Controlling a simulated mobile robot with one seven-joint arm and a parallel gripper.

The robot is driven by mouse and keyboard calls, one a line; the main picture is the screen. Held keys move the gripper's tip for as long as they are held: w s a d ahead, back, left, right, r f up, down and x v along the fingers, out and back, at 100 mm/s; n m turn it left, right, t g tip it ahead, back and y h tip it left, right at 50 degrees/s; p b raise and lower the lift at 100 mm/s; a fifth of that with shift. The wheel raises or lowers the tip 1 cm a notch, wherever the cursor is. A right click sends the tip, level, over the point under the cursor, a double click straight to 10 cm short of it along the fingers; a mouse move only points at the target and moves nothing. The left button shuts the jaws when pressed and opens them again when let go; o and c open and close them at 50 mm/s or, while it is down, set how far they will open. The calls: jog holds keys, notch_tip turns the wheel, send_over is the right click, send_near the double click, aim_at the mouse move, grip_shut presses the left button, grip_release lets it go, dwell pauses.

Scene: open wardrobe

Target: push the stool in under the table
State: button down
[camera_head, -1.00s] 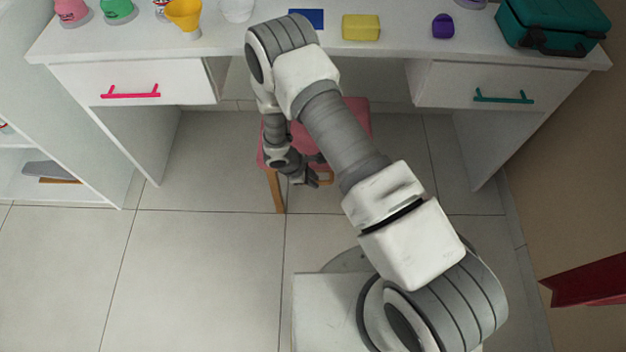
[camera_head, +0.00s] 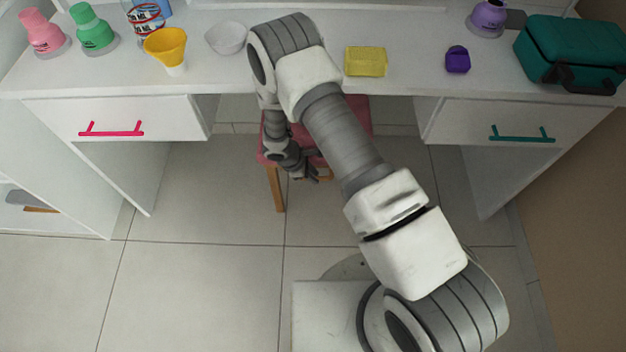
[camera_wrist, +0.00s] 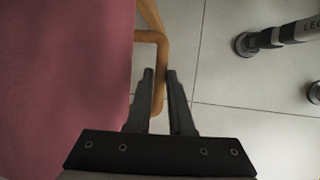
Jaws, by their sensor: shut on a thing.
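The stool has a pink-red seat (camera_head: 357,120) and wooden legs (camera_head: 276,190). It stands in the gap between the two drawer units of the white table (camera_head: 220,75). The far part of its seat is beneath the tabletop's front edge and the near part is out in front; my arm covers much of it. My gripper (camera_head: 318,174) is low at the stool's near side. In the wrist view my gripper (camera_wrist: 160,76) is shut on the stool's wooden bar (camera_wrist: 158,95), beside the seat (camera_wrist: 65,80).
Drawers with a pink handle (camera_head: 111,129) and a teal handle (camera_head: 522,135) flank the gap. On the tabletop are a yellow funnel (camera_head: 166,46), a yellow sponge (camera_head: 366,61), a teal case (camera_head: 570,52) and several other items. The tiled floor (camera_head: 200,280) in front is clear.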

jog(key=shift+w, duration=1.15)
jog(key=shift+w+r, duration=0.1)
jog(key=c, duration=1.1)
grip_release()
jog(key=shift+r, duration=0.1)
jog(key=p+v, duration=0.2)
jog(key=v, duration=0.6)
jog(key=p+v, duration=0.3)
jog(key=v, duration=0.6)
jog(key=shift+s, duration=0.25)
jog(key=shift+a, duration=0.1)
